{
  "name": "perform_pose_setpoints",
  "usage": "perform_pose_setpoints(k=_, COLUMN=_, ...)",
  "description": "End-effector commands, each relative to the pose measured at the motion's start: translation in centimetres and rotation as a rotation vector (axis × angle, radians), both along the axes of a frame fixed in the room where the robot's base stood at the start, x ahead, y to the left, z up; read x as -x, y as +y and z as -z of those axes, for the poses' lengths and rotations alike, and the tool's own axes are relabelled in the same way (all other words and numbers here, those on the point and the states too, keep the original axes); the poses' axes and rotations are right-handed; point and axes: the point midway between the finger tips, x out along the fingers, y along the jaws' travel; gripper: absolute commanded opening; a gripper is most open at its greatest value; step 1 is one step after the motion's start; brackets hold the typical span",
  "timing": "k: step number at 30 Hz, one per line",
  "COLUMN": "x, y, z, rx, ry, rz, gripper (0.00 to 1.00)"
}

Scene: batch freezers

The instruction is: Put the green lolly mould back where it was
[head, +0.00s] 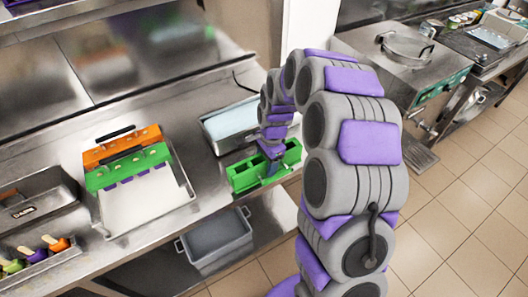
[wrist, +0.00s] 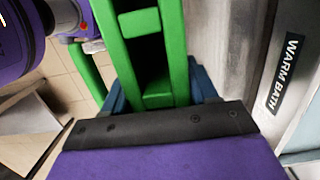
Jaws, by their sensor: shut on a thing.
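A green lolly mould (head: 243,178) is in my gripper (head: 272,166) at the front edge of the steel counter, just in front of the warm bath (head: 232,126). In the wrist view the mould (wrist: 118,50) is an open green frame running away from me, with blue fingers on both sides of it. My gripper (wrist: 158,92) is shut on it. I cannot tell whether the mould touches the counter. Another green mould (head: 100,180) with several sticks stands at the back of a white tray (head: 150,208), in front of an orange mould (head: 105,155).
A dark metal box (head: 35,200) and a tray of coloured lollies (head: 40,258) are at the left. A grey bin (head: 218,238) is on the lower shelf. A steel machine (head: 405,65) stands at the right. The white tray's front is bare.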

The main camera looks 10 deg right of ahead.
Motion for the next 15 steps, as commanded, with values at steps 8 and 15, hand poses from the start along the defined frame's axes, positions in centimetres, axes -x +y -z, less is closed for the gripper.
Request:
perform_pose_setpoints(k=8, x=-4.6, y=-0.7, z=0.5, rx=-0.002, ry=-0.002, rz=-0.001, gripper=0.17)
perform_pose_setpoints(k=15, x=-7.1, y=-1.0, z=0.8, rx=-0.002, ry=0.001, rz=0.0, gripper=0.17)
